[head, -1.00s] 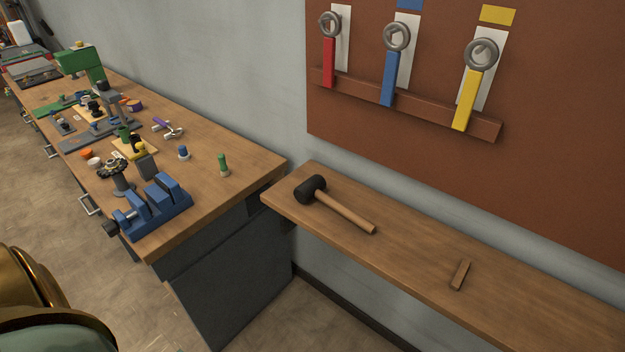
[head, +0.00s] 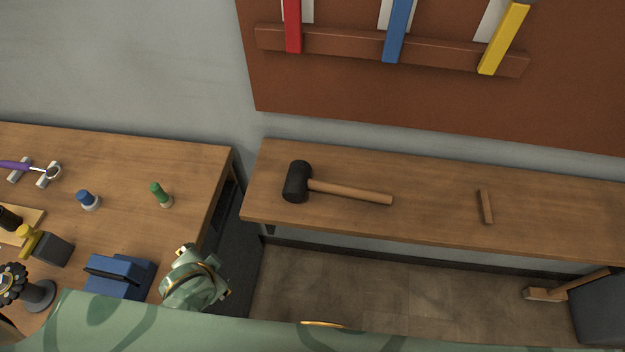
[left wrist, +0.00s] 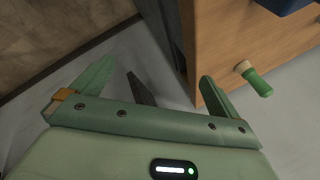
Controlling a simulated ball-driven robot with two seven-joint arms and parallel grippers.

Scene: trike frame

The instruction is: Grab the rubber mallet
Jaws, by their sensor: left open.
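The rubber mallet (head: 340,189) lies on its side on the wooden wall shelf (head: 430,215), with its black head to the left and its wooden handle pointing right. Nothing touches it except the shelf. My left arm shows along the bottom of the head view, and its green wrist end is beside the workbench's right end, below and left of the mallet. My left gripper (left wrist: 150,92) is open and empty in the left wrist view, its two green fingers wide apart. The mallet is not in the left wrist view. My right gripper is not in view.
The workbench (head: 120,155) at left holds a blue vise (head: 118,277), a green-handled piece (head: 160,194) and a blue-topped piece (head: 88,200). A small wooden bar (head: 486,207) lies on the shelf right of the mallet. A gap separates bench and shelf.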

